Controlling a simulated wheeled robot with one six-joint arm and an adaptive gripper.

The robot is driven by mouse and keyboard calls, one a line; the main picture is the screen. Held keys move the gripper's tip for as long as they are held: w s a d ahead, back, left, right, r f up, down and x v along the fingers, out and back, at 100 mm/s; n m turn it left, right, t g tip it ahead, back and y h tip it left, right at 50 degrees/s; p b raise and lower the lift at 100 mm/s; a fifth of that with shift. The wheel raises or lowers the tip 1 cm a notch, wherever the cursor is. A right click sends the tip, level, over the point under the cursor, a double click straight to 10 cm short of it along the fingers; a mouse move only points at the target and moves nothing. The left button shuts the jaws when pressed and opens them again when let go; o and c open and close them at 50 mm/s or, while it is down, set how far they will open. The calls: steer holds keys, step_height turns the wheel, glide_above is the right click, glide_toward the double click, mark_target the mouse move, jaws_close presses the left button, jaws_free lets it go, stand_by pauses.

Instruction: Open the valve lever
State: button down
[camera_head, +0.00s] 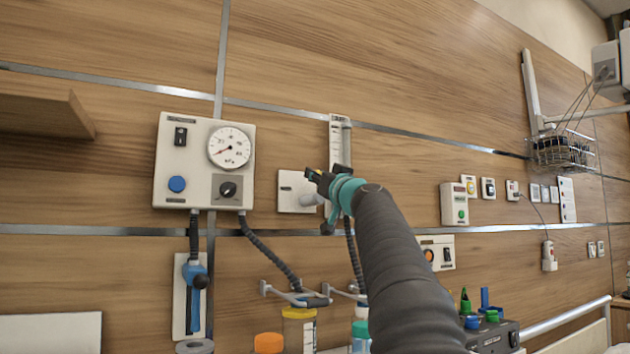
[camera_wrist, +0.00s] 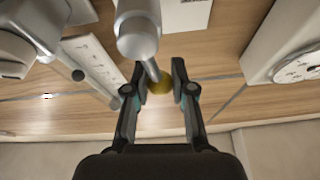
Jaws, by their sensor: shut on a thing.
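The valve lever (camera_wrist: 152,70) is a thin grey rod running from a pale grey cylindrical valve body (camera_wrist: 138,38) to a brass-coloured end in the wrist view. The valve body (camera_head: 310,199) also shows in the head view, in front of a white wall plate (camera_head: 290,190). My gripper (camera_wrist: 158,90) is shut on the lever, with one dark finger on each side of its brass end. In the head view my gripper (camera_head: 320,203) is at the plate's right side, and my arm and fingers hide most of the lever.
A gauge panel (camera_head: 175,150) is on the wall to the left, with a blue-handled fitting (camera_head: 195,275) hanging below. A white vertical flowmeter (camera_head: 336,140) is just behind my gripper. Hoses and jars with coloured lids (camera_head: 299,330) are below. Wall switches are at right.

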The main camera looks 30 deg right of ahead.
steer(key=shift+d+m+h, duration=0.3)
steer(key=shift+m+h, duration=0.3)
steer(key=shift+m, duration=0.5)
steer(key=c, duration=1)
jaws_free()
steer(key=shift+o, duration=0.2)
steer(key=v, duration=1.2)
